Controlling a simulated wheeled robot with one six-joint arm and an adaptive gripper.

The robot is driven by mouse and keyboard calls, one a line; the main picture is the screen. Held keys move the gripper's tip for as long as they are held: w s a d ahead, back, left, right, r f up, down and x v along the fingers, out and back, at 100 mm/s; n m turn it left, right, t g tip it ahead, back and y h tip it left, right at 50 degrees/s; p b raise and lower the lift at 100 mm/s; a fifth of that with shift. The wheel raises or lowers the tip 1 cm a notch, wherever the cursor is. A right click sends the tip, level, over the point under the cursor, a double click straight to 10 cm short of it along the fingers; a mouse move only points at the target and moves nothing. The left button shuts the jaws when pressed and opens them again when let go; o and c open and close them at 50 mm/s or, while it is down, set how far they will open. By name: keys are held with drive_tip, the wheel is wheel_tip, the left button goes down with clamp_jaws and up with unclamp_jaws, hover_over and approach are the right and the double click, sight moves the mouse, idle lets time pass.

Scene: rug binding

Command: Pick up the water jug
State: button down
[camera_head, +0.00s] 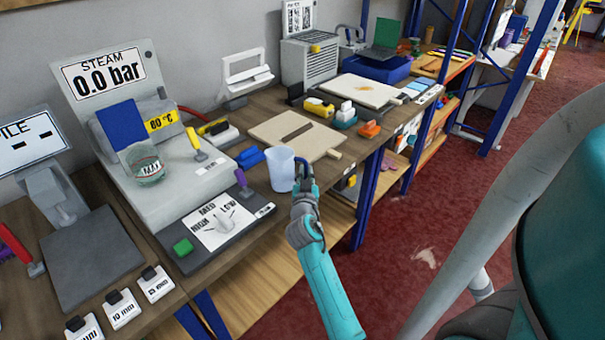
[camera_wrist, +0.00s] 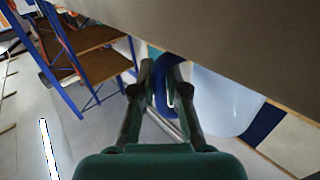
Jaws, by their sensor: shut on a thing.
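The water jug (camera_head: 281,170) is a pale translucent blue cup shape, upright at the front edge of the workbench in the head view. Its darker blue handle faces my gripper (camera_head: 304,184). In the wrist view, my gripper (camera_wrist: 160,80) has its two fingers closed around the blue handle (camera_wrist: 171,62), and the pale jug body (camera_wrist: 222,98) is just to their right. I cannot tell whether the jug's base touches the bench or is slightly above it.
Left of the jug stands a grey steam machine (camera_head: 185,178) with a glass bowl (camera_head: 146,165). A control panel (camera_head: 222,222) with a green button (camera_head: 183,247) is in front. A beige board (camera_head: 297,136) and a blue block (camera_head: 250,157) lie close behind the jug. The red floor (camera_head: 420,225) at right is open.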

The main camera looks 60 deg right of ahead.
wheel_tip(320, 180, up, 28)
idle(1.7)
